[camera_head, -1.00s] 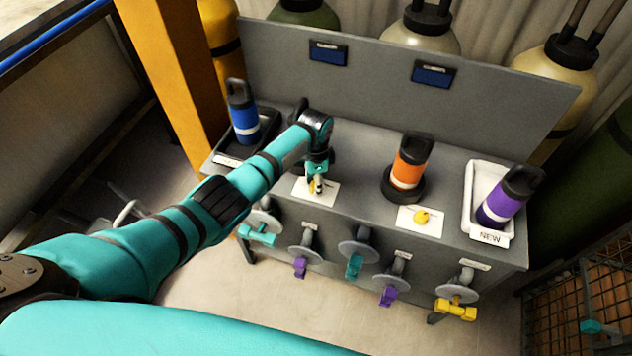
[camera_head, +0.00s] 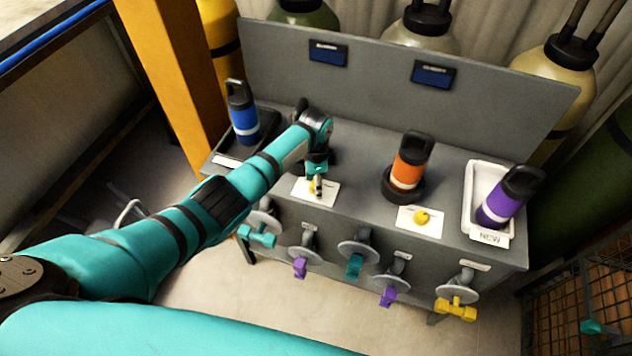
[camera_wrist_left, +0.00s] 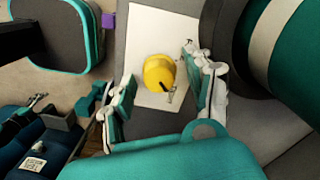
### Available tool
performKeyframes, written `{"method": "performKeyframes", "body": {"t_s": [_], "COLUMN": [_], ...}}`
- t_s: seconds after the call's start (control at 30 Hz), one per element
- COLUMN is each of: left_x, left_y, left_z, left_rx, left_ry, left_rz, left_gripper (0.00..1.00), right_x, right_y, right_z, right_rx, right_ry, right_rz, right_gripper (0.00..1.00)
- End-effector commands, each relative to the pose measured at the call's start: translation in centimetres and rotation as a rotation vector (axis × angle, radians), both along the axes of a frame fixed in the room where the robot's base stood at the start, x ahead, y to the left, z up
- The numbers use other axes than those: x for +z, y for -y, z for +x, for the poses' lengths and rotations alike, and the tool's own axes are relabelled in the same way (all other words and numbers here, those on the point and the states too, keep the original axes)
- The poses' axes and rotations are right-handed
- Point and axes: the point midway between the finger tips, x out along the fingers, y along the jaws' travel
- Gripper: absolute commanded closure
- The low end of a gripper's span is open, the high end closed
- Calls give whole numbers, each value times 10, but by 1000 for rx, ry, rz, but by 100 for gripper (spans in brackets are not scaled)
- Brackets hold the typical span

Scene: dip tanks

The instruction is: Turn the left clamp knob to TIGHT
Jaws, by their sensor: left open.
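The left clamp knob is a small round yellow knob (camera_wrist_left: 159,73) with a dark mark on its lower edge, on a white card (camera_wrist_left: 150,22). In the head view the knob (camera_head: 312,187) is partly hidden by my left gripper (camera_head: 318,187). In the left wrist view my left gripper (camera_wrist_left: 160,86) is open, with one finger on each side of the knob and visible gaps between. Text on the card is not readable. A second yellow knob (camera_head: 422,217) sits on a card at the right. My right gripper is not in view.
A teal bottle with a cream band (camera_wrist_left: 275,40) stands close to the right finger.

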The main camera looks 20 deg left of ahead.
Motion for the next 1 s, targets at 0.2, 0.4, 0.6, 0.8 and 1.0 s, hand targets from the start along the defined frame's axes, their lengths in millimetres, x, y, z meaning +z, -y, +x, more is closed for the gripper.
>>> {"method": "performKeyframes", "body": {"t_s": [0.2, 0.4, 0.6, 0.8, 1.0], "left_x": [11, 49, 91, 115, 120], "left_y": [0, -1, -1, -1, -2], "left_z": [1, 2, 3, 3, 3], "left_rx": [0, -1, -1, 0, 0], "left_ry": [2, 5, 3, 1, 0], "left_rz": [-1, -1, -1, 0, 0], "left_gripper": [45, 45, 45, 45, 45], "right_x": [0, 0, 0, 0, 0], "right_y": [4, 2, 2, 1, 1], "right_z": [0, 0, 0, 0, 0], "right_rx": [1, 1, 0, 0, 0], "right_ry": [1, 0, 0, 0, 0], "right_rz": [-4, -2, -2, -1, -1], "right_gripper": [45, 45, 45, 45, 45]}}
